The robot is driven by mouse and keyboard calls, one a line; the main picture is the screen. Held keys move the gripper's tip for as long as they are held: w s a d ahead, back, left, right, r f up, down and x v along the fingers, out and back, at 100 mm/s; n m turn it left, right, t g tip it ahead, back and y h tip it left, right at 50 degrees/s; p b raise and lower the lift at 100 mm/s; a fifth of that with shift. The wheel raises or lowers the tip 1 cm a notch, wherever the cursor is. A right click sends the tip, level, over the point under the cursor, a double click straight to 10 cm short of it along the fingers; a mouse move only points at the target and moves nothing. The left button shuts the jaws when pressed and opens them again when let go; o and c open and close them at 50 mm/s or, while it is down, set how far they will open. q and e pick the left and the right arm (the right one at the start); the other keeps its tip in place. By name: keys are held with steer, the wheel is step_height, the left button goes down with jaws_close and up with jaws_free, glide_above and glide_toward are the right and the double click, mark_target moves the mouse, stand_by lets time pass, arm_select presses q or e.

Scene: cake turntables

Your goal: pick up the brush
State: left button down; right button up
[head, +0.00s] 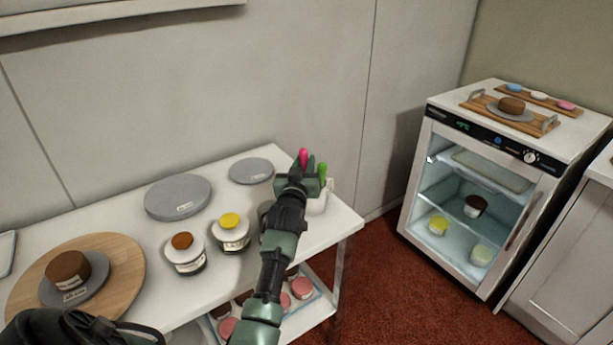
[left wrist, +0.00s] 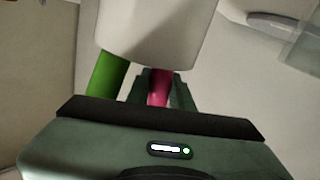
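A pink handle (head: 303,157) and a green handle (head: 322,171) stand upright in a white holder (head: 317,204) at the right end of the table. Their lower ends are hidden, so I cannot tell which belongs to the brush. My left gripper (head: 300,178) is at the holder. In the left wrist view its fingers (left wrist: 160,88) are close together on both sides of the pink handle (left wrist: 158,92) and look shut on it. The green handle (left wrist: 106,76) is beside the fingers, outside them. The white holder (left wrist: 158,32) shows just beyond. My right gripper is not in view.
Two jars, with brown (head: 185,256) and yellow (head: 231,234) tops, stand left of my left arm. Grey discs (head: 178,197) lie behind. A wooden round board (head: 122,277) bears a brown cake (head: 68,268). A glass-door fridge (head: 440,205) stands right, across red floor.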

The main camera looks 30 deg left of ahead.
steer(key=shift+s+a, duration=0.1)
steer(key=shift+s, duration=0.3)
arm_select(q)
steer(key=shift+r, duration=0.15)
step_height(320, 180, up, 20)
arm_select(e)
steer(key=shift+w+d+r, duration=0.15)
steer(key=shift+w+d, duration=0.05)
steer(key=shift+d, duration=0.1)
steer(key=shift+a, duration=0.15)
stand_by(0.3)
